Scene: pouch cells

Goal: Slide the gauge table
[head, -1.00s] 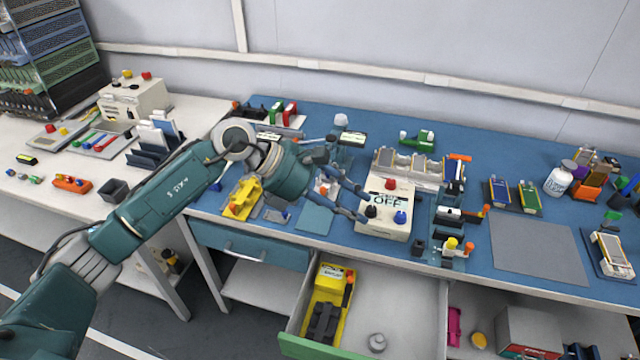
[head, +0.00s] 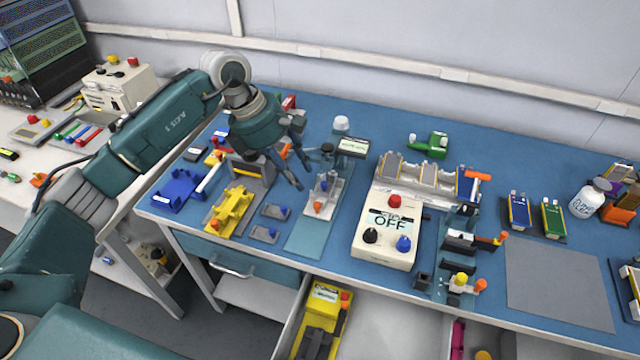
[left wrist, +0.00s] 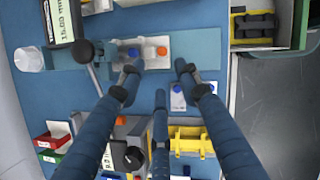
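The gauge stands left of centre on the blue bench, with a dark post and a small display (head: 350,147). Its white sliding table (head: 326,188) carries an orange and a blue knob and sits on a long teal base plate (head: 306,240). The bare front part of the plate shows. In the left wrist view, the table (left wrist: 180,48) lies just beyond my fingertips. My left gripper (head: 293,168) is open, fingers spread and empty, just left of the table. The fingers also show in the left wrist view (left wrist: 158,76); contact with the table cannot be told. My right gripper is not in view.
A white control box (head: 387,232) reading OFF stands right of the gauge. A yellow fixture (head: 231,207), small grey plates (head: 265,233) and a blue holder (head: 178,190) lie left. A drawer with a yellow item (head: 320,315) is open below. A grey mat (head: 557,283) lies clear at right.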

